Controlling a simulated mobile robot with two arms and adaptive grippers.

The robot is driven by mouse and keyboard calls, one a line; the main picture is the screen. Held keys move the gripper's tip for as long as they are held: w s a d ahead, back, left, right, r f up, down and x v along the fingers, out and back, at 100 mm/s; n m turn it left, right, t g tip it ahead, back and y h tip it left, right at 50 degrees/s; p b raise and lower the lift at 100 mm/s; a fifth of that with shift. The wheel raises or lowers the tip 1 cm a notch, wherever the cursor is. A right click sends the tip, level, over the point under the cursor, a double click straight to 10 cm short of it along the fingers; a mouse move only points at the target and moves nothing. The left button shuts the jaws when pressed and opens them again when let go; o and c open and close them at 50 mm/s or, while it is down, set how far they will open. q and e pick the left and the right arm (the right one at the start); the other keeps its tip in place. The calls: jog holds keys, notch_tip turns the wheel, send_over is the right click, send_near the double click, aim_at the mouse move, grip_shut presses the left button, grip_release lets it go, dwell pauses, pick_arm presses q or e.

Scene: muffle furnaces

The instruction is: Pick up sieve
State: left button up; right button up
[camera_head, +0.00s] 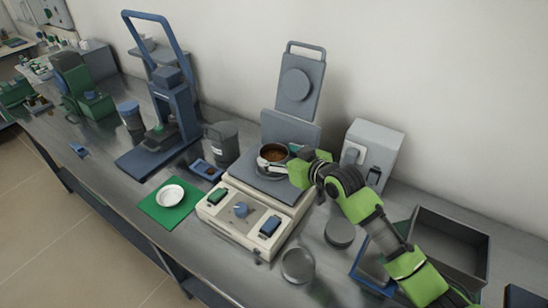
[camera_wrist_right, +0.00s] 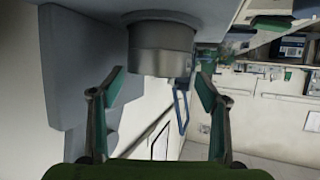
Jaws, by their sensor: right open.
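The sieve (camera_head: 272,161) is a round metal cup with brown material inside, on the grey plate of the cream-coloured machine (camera_head: 240,209) in the head view. In the wrist view the sieve (camera_wrist_right: 162,48) appears upside down as a grey cylinder just beyond and between the fingertips. My right gripper (camera_head: 293,157) is beside the sieve on its right. Its two green fingers are spread, and the gripper (camera_wrist_right: 160,76) is open and empty. Whether a finger touches the sieve cannot be told. My left gripper is not in view.
A white dish (camera_head: 170,195) sits on a green mat (camera_head: 150,208) to the left. A blue press frame (camera_head: 178,105) stands behind it. A grey panel (camera_head: 298,85) rises behind the machine. A grey box (camera_head: 372,150) and an open grey bin (camera_head: 452,240) are to the right.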

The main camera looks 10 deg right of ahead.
aim_at(266, 150)
jog(key=shift+x, duration=1.85)
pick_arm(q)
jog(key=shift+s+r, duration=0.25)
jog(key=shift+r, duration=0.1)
pick_arm(e)
jog(key=shift+d+f, duration=0.1)
jog(key=shift+f, duration=0.05)
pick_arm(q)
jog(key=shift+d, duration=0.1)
pick_arm(e)
jog(key=shift+s, duration=0.1)
